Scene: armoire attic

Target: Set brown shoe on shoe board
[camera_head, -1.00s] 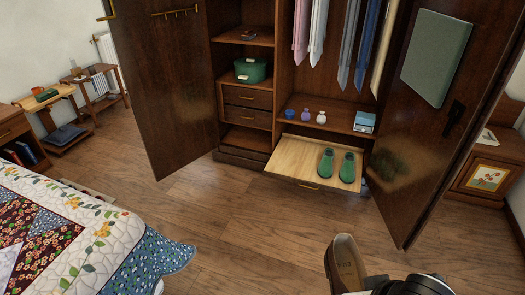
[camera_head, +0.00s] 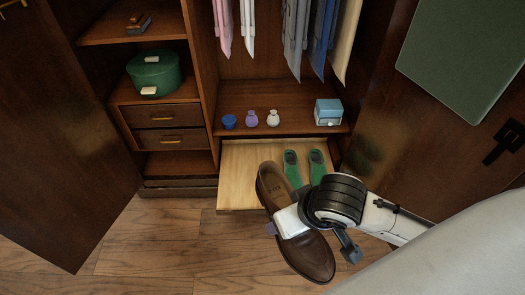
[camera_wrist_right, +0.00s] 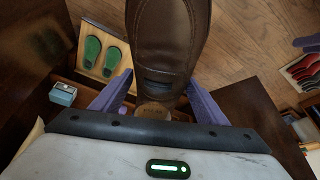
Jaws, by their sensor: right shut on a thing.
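The brown shoe (camera_head: 309,254) is held by my right gripper (camera_head: 290,222), which is shut on it. In the head view the shoe is tilted, its toe toward the bottom and its open heel end over the front of the shoe board. In the right wrist view the brown shoe (camera_wrist_right: 173,35) sits between the two purple fingers of my right gripper (camera_wrist_right: 155,95). The shoe board (camera_head: 240,165) is a pale pulled-out wooden board low in the armoire. My left gripper is not in view.
The board's left part is bare. Open armoire doors flank both sides, the right door (camera_head: 445,120) close to my arm. Clothes hang above.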

